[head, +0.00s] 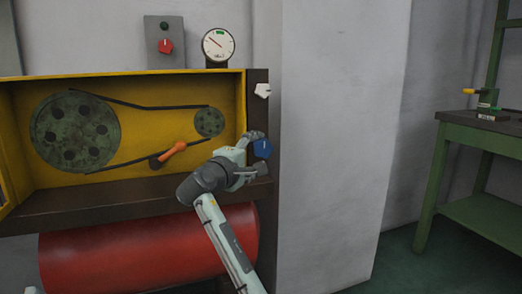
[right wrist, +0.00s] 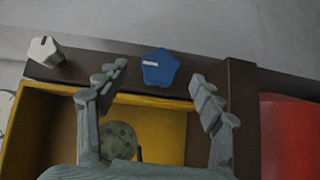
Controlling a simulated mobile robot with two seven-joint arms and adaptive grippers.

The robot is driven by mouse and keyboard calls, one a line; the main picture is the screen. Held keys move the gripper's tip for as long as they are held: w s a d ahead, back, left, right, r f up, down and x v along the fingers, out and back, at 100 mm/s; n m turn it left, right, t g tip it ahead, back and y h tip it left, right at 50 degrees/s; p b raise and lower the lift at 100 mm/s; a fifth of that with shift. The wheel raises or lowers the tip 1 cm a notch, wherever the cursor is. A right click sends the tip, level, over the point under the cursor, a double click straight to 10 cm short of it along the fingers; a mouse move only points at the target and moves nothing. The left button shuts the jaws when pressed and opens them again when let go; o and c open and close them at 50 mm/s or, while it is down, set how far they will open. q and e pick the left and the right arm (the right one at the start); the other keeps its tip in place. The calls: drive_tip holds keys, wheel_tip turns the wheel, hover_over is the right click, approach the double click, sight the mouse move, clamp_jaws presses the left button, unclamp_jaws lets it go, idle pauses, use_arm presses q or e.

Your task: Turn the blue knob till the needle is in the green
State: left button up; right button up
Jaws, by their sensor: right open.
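The blue knob (head: 262,148) sits on the dark right-hand post of the yellow machine frame. It has a lobed shape and a white mark, clear in the right wrist view (right wrist: 160,68). My right gripper (head: 258,152) is open at the knob. In the right wrist view its fingers (right wrist: 161,84) stand on either side of the knob, with gaps between them and it. The round gauge (head: 218,46) stands on top of the frame. Its needle points to the upper left, left of the green band at the top of the dial.
A white knob (head: 263,90) is above the blue one on the same post. An orange handle (head: 173,151) and belt pulleys (head: 75,131) are inside the frame. A red cylinder (head: 150,250) lies below. A grey pillar (head: 335,140) is close on the right.

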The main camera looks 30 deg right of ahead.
sight(263, 149)
use_arm(q)
drive_tip(key=shift+s+a+r+t, duration=0.15)
drive_tip(key=shift+s+r+t, duration=0.05)
drive_tip(key=shift+r+t, duration=0.25)
use_arm(e)
drive_tip(key=x, duration=0.5)
drive_tip(key=shift+w+d, duration=0.2)
drive_tip(key=shift+d, duration=0.1)
drive_tip(key=c, duration=1.2)
use_arm(q)
drive_tip(key=shift+w, duration=0.1)
